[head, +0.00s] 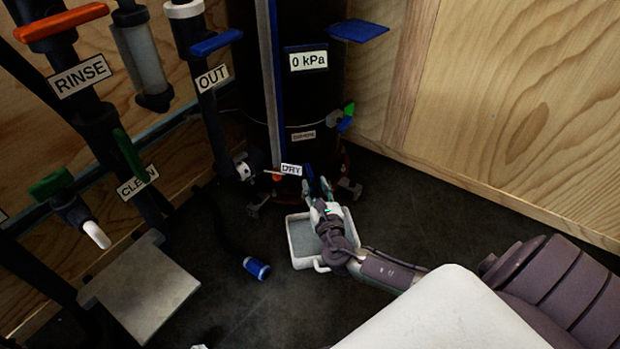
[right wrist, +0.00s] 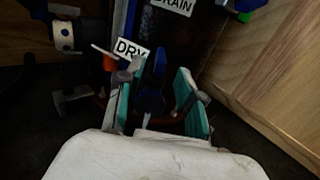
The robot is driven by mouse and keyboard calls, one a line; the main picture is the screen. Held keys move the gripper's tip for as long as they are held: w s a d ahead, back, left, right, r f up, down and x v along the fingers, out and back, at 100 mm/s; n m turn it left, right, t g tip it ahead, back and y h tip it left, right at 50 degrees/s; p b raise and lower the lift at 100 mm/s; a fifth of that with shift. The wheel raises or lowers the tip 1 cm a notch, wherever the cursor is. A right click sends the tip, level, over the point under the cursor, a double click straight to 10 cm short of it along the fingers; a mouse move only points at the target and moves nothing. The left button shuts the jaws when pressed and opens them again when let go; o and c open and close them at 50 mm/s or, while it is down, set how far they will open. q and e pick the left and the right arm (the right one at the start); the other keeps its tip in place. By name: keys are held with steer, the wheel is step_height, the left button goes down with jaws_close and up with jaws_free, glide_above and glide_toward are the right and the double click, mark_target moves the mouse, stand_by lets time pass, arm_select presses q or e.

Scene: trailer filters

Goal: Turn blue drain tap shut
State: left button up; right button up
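The blue drain tap (right wrist: 153,78) shows in the right wrist view between the two fingers of my right gripper (right wrist: 157,98). Its blue handle points roughly along the fingers, with visible gaps on both sides. In the head view the tap (head: 309,173) is a small blue shape low on the black vessel, just right of the DRY label (head: 291,169). My right gripper (head: 319,190) is open there, above a white tray, its fingertips around the handle. The fingers partly hide the tap. The DRAIN label (right wrist: 172,6) is above it. My left gripper is not in view.
The white tray (head: 298,240) lies on the dark floor below my right gripper. An orange-handled valve (head: 274,177) is close left of the tap. A wooden wall (head: 500,100) stands at the right; pipes and labelled taps fill the left.

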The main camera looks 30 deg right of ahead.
mark_target(313, 180)
steer(key=b+x, duration=0.1)
steer(key=x, duration=0.3)
steer(key=shift+w+f+b, duration=0.15)
steer(key=shift+w+b, duration=0.05)
steer(key=shift+b, duration=0.2)
steer(key=shift+w+d, duration=0.25)
steer(key=shift+w, duration=0.35)
jaws_close()
